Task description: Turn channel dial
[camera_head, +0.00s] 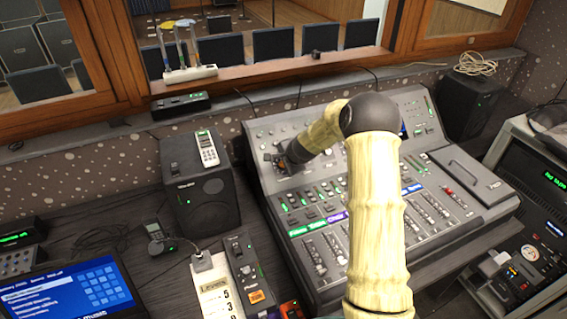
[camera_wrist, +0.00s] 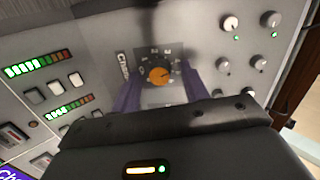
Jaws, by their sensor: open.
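The channel dial (camera_wrist: 159,75) is a round orange knob on a dark square plate with marks around it, on the grey console face; the word by its left side is only partly readable. My gripper (camera_wrist: 162,84) is open, with one purple-grey finger on each side of the dial in the wrist view. I cannot tell whether either finger touches it. In the head view my gripper (camera_head: 282,160) is at the upper left of the mixing console (camera_head: 325,108), and the dial is mostly hidden there.
In the wrist view, small knobs (camera_wrist: 230,23) stand to the right and lit level bars (camera_wrist: 38,64) with buttons to the left. In the head view, a black speaker (camera_head: 203,200) stands left of the console. Faders (camera_head: 312,252) fill its lower part.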

